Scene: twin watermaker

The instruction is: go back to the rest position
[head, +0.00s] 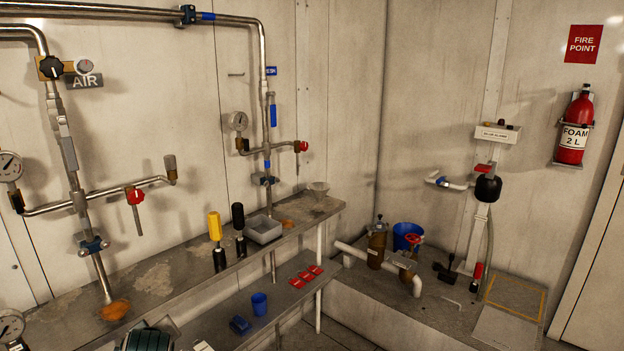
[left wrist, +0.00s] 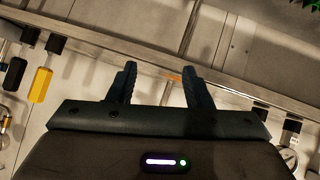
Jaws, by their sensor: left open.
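My left gripper (left wrist: 160,85) shows in the left wrist view with its two dark fingers apart and nothing between them. Beyond the fingers are a wall and a long rail or shelf edge, seen at a tilt. A yellow-handled tool (left wrist: 41,84) and a black-handled one (left wrist: 14,74) lie to the left of the fingers, clear of them. Neither gripper shows in the head view. My right gripper is in no view.
In the head view a shelf (head: 160,280) holds a yellow-handled tool (head: 215,227), a black-handled tool (head: 238,218) and a grey tray (head: 263,229). Pipes with valves (head: 135,196) stand along the wall.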

